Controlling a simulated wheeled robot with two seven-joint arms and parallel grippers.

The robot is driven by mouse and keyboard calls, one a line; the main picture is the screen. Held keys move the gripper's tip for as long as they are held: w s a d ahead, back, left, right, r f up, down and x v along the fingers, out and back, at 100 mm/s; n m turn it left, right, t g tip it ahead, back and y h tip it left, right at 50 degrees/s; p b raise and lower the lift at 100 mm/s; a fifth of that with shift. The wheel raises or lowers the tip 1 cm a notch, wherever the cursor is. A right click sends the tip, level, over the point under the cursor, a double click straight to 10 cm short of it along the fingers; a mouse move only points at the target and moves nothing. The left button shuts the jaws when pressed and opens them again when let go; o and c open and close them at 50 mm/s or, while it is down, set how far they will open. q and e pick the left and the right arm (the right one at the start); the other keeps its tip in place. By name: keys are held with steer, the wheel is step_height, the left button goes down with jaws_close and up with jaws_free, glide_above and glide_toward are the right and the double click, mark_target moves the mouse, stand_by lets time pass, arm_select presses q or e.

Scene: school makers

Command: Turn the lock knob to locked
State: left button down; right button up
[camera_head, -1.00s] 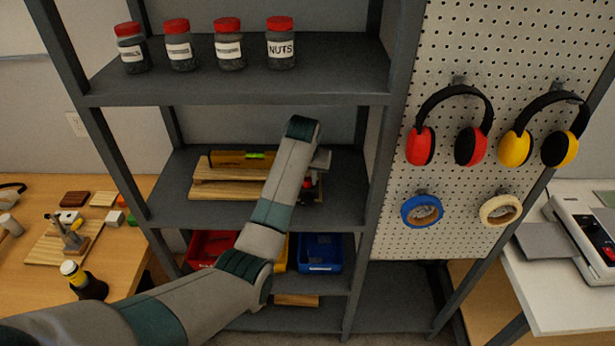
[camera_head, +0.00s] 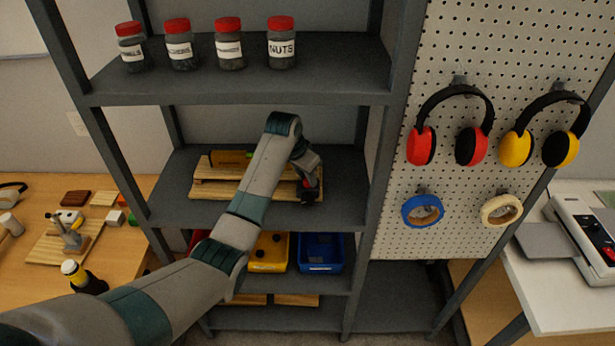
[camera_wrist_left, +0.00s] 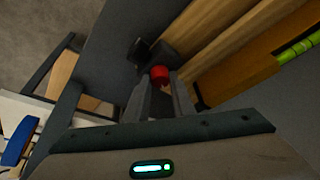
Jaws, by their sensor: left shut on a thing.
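A red knob (camera_wrist_left: 159,76) sits on a dark block (camera_wrist_left: 154,53) at the end of the wooden boards, in the left wrist view. My left gripper (camera_wrist_left: 160,88) has its two fingers on either side of the knob and is shut on it. In the head view my left gripper (camera_head: 308,190) is at the right end of the boards on the middle shelf, and my forearm covers part of them. The knob's lock marking cannot be read. My right gripper is in neither view.
Wooden boards (camera_head: 215,190) lie on the middle shelf, with an orange level (camera_head: 230,158) behind. Jars stand on the shelf above. A yellow bin (camera_head: 268,253) and a blue bin (camera_head: 320,254) are below. A grey upright (camera_head: 377,170) stands to the right.

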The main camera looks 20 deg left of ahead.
arm_select(q)
steer(key=m, duration=0.2)
steer(key=m+h, duration=0.1)
steer(key=shift+w+a+m+g, duration=0.1)
steer(key=shift+a+m+g, duration=0.1)
steer(key=shift+m+g, duration=0.2)
steer(key=m+h+b, duration=0.1)
steer(key=m, duration=0.1)
steer(key=shift+m+g, duration=0.3)
steer(key=shift+m, duration=0.1)
steer(key=m+g+b, duration=0.1)
steer(key=m+b, duration=0.1)
steer(key=m, duration=0.1)
steer(key=shift+w+h, duration=0.15)
steer(key=shift+h, duration=0.25)
steer(key=shift+r+m+g+b, duration=0.1)
steer(key=shift+m+g+b, duration=0.5)
steer(key=shift+m+b, duration=0.65)
steer(key=c, duration=1.5)
jaws_free()
